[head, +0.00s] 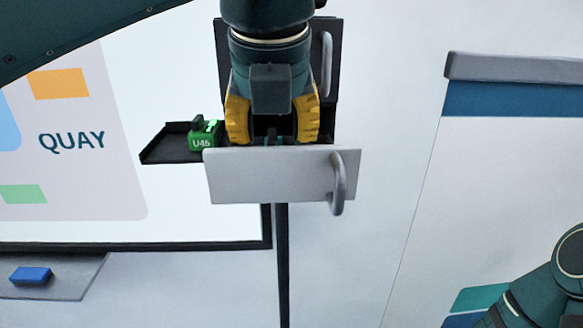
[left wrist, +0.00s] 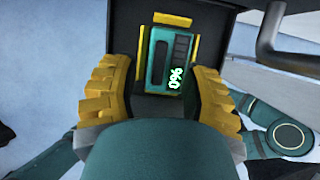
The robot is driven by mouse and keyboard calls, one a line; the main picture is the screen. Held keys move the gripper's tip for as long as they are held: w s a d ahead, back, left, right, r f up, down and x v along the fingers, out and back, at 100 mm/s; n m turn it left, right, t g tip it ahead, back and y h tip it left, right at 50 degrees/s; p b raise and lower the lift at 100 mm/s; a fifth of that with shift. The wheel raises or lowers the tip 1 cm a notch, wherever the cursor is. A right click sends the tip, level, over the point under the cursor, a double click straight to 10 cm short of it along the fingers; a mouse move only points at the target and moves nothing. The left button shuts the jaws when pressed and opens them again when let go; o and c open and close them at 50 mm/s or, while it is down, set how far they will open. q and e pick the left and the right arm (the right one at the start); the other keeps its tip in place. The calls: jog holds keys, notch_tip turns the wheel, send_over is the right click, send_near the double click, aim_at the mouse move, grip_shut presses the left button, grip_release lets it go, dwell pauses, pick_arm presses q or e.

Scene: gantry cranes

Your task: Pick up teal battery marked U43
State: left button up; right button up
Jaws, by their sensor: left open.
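A teal battery (left wrist: 160,58) lies in the dark open drawer in the left wrist view, with green lit digits on its face. No U43 mark can be read on it. In the head view only a small teal part (head: 275,139) shows behind the white drawer front (head: 265,177). My left gripper (head: 272,135), with yellow ribbed fingers, is open above the drawer. In the left wrist view its fingers (left wrist: 163,85) stand on either side of the battery's near end, with visible gaps. My right gripper is out of view.
A green battery marked U45 (head: 202,138) sits on a dark tray (head: 168,150) left of the drawer. A handle (head: 338,180) sticks out from the drawer front. A dark cabinet (head: 329,90) rises behind. A blue block (head: 31,275) lies on a lower-left ledge.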

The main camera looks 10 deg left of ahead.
pick_arm(q)
jog(key=shift+w+a+f+b, duration=0.2)
jog(key=shift+w+f+b, duration=0.1)
jog(key=shift+w+f, duration=0.4)
jog(key=shift+s+a+r, duration=0.1)
jog(key=shift+s+r, duration=0.15)
jog(key=shift+s, duration=0.05)
jog(key=shift+w, duration=0.1)
grip_shut()
